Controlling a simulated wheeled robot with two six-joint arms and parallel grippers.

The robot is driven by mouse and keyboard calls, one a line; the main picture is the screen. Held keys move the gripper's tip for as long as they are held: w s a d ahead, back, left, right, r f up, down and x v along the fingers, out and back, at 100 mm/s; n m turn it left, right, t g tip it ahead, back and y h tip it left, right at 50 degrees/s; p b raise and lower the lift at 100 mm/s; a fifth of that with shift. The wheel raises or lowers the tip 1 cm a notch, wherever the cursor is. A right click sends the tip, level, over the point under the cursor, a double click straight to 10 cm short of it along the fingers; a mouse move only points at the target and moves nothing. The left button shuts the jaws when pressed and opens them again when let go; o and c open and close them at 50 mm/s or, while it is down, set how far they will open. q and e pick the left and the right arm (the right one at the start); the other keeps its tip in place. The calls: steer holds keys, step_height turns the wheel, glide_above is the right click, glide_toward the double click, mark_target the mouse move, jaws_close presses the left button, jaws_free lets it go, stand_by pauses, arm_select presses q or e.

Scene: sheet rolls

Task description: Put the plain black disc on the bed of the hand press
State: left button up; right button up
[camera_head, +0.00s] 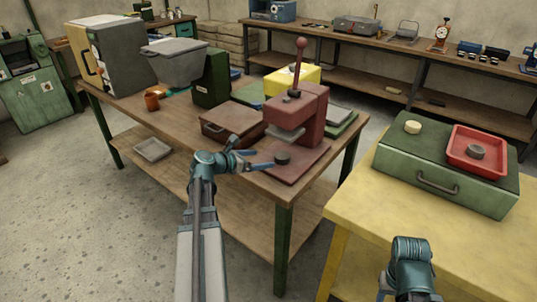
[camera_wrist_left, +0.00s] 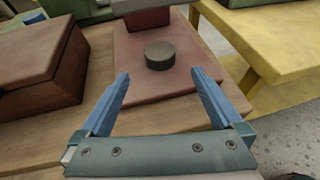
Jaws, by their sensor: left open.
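A plain dark disc (camera_head: 283,158) lies flat on the front of the reddish base of the hand press (camera_head: 297,110). It also shows in the left wrist view (camera_wrist_left: 160,55), ahead of my fingertips. My left gripper (camera_head: 255,151) is open and empty at the left edge of the press base. In the left wrist view its fingers (camera_wrist_left: 162,80) are spread wider than the disc, which is beyond them and untouched. My right arm's wrist shows at the lower right by the yellow table; the state of its gripper cannot be made out.
A brown box (camera_head: 233,122) sits left of the press. On the yellow table (camera_head: 470,235), a green case (camera_head: 440,182) carries a cream disc (camera_head: 413,127) and a red tray (camera_head: 460,164) with a dark grey disc (camera_head: 476,152). A gap separates the two tables.

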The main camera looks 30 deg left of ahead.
arm_select(q)
steer(key=shift+v, duration=1)
arm_select(e)
steer(key=shift+r, duration=0.35)
arm_select(q)
steer(key=shift+f, duration=0.1)
arm_select(e)
steer(key=shift+s, duration=0.1)
